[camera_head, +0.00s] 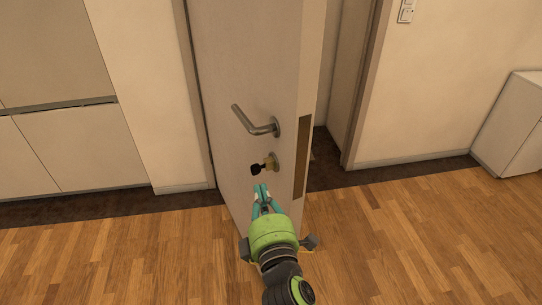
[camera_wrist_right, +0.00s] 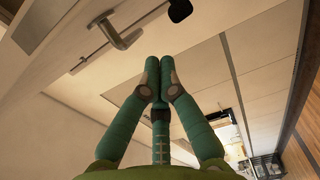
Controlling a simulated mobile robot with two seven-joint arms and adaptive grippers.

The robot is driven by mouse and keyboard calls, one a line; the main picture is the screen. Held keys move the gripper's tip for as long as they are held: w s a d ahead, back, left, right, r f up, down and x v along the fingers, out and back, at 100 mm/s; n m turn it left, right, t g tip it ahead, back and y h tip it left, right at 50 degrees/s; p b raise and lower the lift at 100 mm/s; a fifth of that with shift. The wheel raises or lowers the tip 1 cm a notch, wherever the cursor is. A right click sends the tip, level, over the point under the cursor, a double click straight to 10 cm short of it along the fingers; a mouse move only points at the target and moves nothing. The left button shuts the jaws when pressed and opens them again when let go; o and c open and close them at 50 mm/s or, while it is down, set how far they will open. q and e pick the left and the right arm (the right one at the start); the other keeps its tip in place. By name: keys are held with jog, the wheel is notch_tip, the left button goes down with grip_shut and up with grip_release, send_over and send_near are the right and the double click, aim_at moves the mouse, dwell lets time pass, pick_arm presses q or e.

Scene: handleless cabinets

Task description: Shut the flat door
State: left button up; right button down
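The flat door (camera_head: 240,70) is a pale panel standing ajar, its free edge with a brown lock plate (camera_head: 301,158) turned toward me. A metal lever handle (camera_head: 256,121) sits on its face, with a black key (camera_head: 263,167) in the lock below. My right gripper (camera_head: 261,188) is in front of the door face, just below the key. Its teal fingers are together with nothing visible between them, as the right wrist view (camera_wrist_right: 158,72) also shows. The handle (camera_wrist_right: 118,34) and key (camera_wrist_right: 180,9) appear there too. Whether the gripper touches the door is unclear. My left gripper is out of view.
The doorway opening and its frame (camera_head: 362,80) are right of the door. A grey doorstop-like block (camera_head: 309,241) appears by my right wrist. Cabinets (camera_head: 75,145) stand at left, a white cabinet (camera_head: 512,120) at far right. Wooden floor (camera_head: 420,240) is clear at right.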

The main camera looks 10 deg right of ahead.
aim_at(272, 163)
jog(key=w, duration=0.3)
jog(key=w+p, duration=0.1)
jog(key=w, duration=0.3)
jog(key=shift+w+a+r, duration=0.15)
jog(key=shift+w, duration=0.15)
jog(key=d, duration=0.1)
jog(key=w+d, duration=0.1)
jog(key=d+p, duration=0.1)
jog(key=shift+w, duration=0.25)
jog(key=shift+w+d, duration=0.15)
jog(key=shift+d, duration=0.25)
jog(key=shift+d, duration=0.1)
